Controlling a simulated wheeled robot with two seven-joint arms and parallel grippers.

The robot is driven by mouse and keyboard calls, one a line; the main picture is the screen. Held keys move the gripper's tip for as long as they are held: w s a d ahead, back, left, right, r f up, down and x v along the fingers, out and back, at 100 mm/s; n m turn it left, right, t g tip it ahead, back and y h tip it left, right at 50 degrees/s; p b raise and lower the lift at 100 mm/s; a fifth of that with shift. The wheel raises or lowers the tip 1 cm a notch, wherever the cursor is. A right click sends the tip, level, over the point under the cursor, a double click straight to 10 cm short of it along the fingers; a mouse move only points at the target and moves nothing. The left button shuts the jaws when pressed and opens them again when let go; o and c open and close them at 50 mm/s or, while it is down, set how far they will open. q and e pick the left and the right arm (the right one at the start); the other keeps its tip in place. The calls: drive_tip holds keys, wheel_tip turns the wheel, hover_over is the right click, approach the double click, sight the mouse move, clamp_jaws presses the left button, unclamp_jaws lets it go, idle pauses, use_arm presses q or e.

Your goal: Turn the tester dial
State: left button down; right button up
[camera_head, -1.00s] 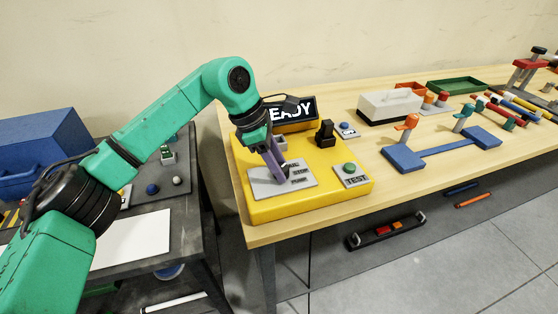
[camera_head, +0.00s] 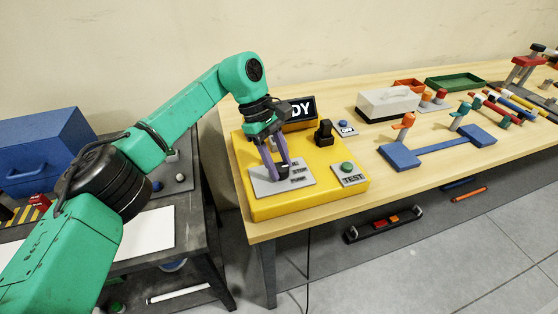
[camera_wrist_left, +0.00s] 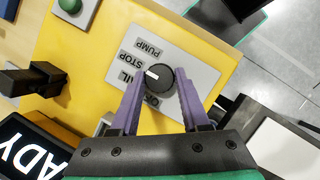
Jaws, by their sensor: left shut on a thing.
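The tester is a yellow box (camera_head: 310,198) near the left end of the wooden table. Its dial is a dark round knob (camera_wrist_left: 163,77) on a grey label plate (camera_wrist_left: 190,56), with a white mark pointing at the labels around STOP. My left gripper (camera_head: 278,172) reaches down over the plate, and its purple fingers are shut on the dial, one on each side, as the left wrist view shows (camera_wrist_left: 158,82). In the head view the fingers hide the dial. My right gripper is not in view.
A dark display (camera_head: 302,109), partly hidden by my wrist, stands behind the plate. A black lever (camera_head: 324,131) and a green TEST button (camera_head: 347,167) are close by on the right. A blue stand (camera_head: 402,156) stands farther right. A dark bench (camera_head: 190,222) is at left.

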use_arm(q)
drive_tip(key=shift+r, duration=0.1)
drive_tip(key=shift+c, duration=1.9)
unclamp_jaws()
drive_tip(key=shift+w+a+r, duration=0.15)
drive_tip(key=shift+r, duration=0.2)
drive_tip(key=p+v, duration=0.2)
drive_tip(key=v, duration=1.2)
drive_tip(key=shift+f, duration=0.15)
